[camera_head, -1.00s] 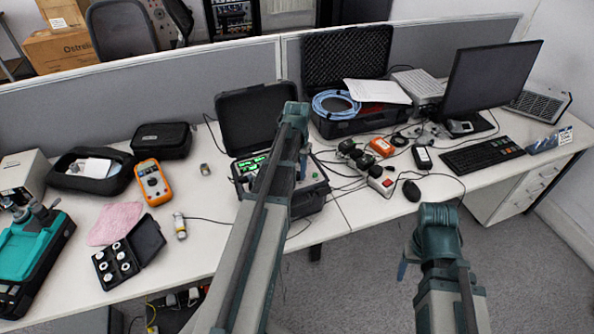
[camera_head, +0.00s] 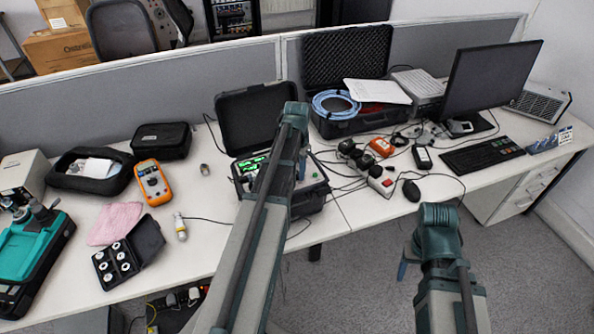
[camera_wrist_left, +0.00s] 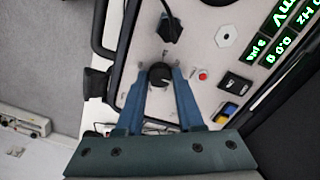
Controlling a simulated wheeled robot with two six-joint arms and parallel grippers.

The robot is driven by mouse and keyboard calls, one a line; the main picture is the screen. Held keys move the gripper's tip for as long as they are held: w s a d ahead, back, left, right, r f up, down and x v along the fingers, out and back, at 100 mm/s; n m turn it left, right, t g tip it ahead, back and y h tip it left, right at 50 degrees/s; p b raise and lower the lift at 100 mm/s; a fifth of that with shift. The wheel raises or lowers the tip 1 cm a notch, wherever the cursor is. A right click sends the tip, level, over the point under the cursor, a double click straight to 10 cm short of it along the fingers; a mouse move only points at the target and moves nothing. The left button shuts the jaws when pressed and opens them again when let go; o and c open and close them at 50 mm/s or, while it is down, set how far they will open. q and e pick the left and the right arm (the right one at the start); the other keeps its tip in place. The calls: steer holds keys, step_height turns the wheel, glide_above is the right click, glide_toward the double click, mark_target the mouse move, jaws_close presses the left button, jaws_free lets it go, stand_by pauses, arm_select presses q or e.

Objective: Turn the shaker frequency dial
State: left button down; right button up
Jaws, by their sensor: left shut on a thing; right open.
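The shaker frequency dial is a round black knob (camera_wrist_left: 160,75) with a light mark, on the pale panel of the shaker unit (camera_wrist_left: 205,60) in the left wrist view. My left gripper (camera_wrist_left: 161,80) is shut on this knob, with one blue finger on each side. In the head view the shaker unit is an open black case (camera_head: 318,197) with green displays, and my left arm hides much of its panel and the knob. My right gripper (camera_head: 404,268) hangs over the floor in front of the desk, empty and well away from the case; its fingers are mostly hidden.
On the panel near the knob are a red button (camera_wrist_left: 203,75), a black switch (camera_wrist_left: 236,83) and a plugged cable (camera_wrist_left: 169,28). An orange multimeter (camera_head: 153,183) and a sensor (camera_head: 180,227) lie left of the case. Cables and adapters crowd its right.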

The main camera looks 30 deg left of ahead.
mark_target(297, 174)
arm_select(q)
steer(key=c, duration=0.5)
jaws_free()
steer(key=shift+r, duration=0.15)
step_height(297, 174, up, 14)
steer(key=p, duration=1.4)
steer(key=shift+f, duration=0.2)
